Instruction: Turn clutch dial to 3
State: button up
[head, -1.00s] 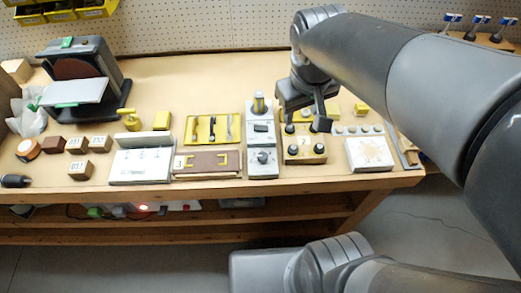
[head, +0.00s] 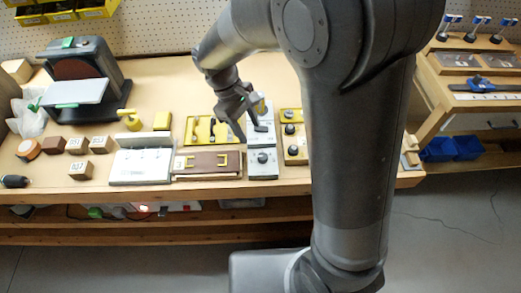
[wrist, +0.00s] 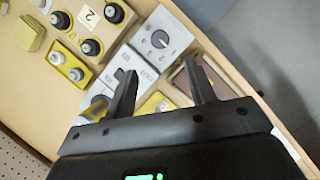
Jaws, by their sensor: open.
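The dial (head: 262,158) is a dark round knob on a light grey plate at the front middle of the bench. It also shows in the wrist view (wrist: 160,39), with small numbers printed around it; which number it points to is too small to tell surely. My gripper (head: 251,130) is above the grey plates, behind the dial in the head view. In the wrist view my gripper (wrist: 159,69) has its two fingers spread with nothing between them. The dial lies beyond the fingertips, apart from them and uncovered.
A grey plate with a lever (head: 259,127) adjoins the dial's plate. A wooden box with dark knobs (head: 295,150) stands to the right, partly hidden by my arm. A brown panel with yellow handles (head: 208,164) lies to the left, below a yellow tool tray (head: 200,131).

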aim_at(262, 156)
jog(key=x, duration=1)
jog(key=shift+d+f, duration=0.1)
jog(key=shift+f, duration=0.05)
jog(key=c, duration=1)
jog(key=shift+o, duration=0.2)
